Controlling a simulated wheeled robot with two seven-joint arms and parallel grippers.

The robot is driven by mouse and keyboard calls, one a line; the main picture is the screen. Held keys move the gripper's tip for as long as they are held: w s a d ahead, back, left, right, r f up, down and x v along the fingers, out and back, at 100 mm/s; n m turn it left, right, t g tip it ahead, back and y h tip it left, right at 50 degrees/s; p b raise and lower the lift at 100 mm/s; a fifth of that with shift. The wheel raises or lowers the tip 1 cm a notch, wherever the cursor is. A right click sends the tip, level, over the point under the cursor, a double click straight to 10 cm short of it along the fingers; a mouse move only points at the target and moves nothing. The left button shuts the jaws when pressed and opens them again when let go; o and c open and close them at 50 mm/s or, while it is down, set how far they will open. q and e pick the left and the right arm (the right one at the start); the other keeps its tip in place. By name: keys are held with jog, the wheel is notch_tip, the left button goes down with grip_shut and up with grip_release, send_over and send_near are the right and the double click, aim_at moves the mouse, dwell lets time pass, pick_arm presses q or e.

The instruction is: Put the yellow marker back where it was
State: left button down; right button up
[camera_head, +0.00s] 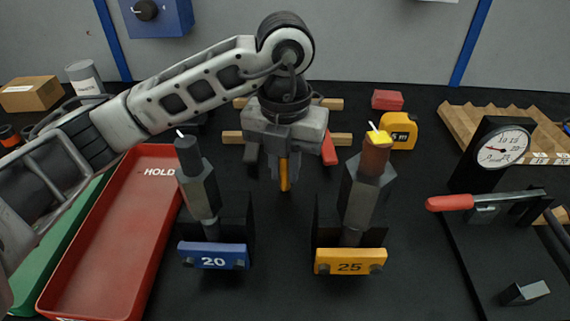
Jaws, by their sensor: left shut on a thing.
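The yellow marker (284,178) is slim and orange-yellow. It hangs upright below my left gripper (284,160), which points down and is shut on its upper part. They are between and behind two black stands. The left stand has a blue plate (213,256) marked 20 and holds a dark grey tool (199,190). The right stand has a yellow plate (350,262) marked 25 and holds a grey tool with a brown, yellow-topped end (372,170). I cannot tell whether the marker's lower end touches the table. My right gripper is not in view.
A red tray (110,235) marked HOLD lies left, beside a green tray (55,250). Wooden bars, a red block (387,100) and a yellow tape measure (399,131) lie behind. A dial gauge (503,148) and a red-handled clamp (450,202) stand right. Front centre is clear.

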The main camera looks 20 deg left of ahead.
pick_arm(q)
jog(key=shift+f, duration=0.2)
jog(key=c, duration=1.4)
grip_release()
jog(key=shift+o, duration=0.2)
jog(key=shift+r, duration=0.1)
notch_tip(320, 180, up, 12)
jog(key=shift+r+p, duration=0.1)
jog(key=shift+p, duration=0.6)
